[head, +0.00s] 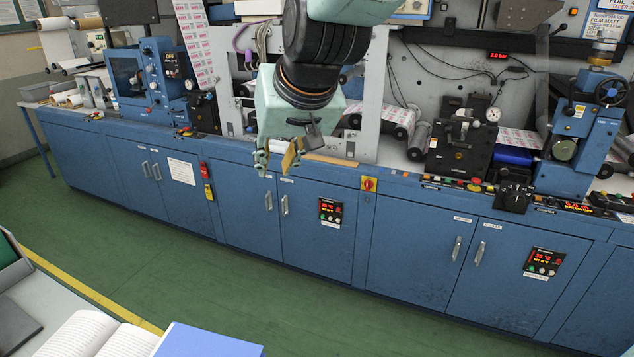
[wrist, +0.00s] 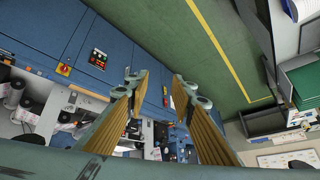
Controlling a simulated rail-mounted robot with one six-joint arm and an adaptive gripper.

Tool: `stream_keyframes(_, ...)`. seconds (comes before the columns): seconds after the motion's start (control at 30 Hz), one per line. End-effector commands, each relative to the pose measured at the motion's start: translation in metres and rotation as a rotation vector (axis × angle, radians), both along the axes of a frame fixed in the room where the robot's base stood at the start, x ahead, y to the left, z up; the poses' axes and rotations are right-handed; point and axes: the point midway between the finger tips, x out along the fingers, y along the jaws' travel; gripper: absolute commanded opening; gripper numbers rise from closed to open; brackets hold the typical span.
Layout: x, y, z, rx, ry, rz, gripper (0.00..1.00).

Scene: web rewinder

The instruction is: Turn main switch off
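A control panel with red displays (head: 330,212) sits below and left of the switch; another panel (head: 543,262) is farther right. Door handles (head: 269,201) stick out below my gripper. A desk with an open book (head: 85,335) stands at lower left. The green floor between is clear.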

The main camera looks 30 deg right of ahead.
Motion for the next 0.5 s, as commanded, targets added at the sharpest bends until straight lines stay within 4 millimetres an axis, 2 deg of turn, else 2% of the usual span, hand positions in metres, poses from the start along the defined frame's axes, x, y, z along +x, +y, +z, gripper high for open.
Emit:
stream_keyframes(0.1, 0.030, -0.009, -0.005, 0.004, -0.021, -0.023, 0.23)
stream_keyframes(0.5, 0.123, -0.043, -0.021, 0.009, -0.115, -0.104, 0.23)
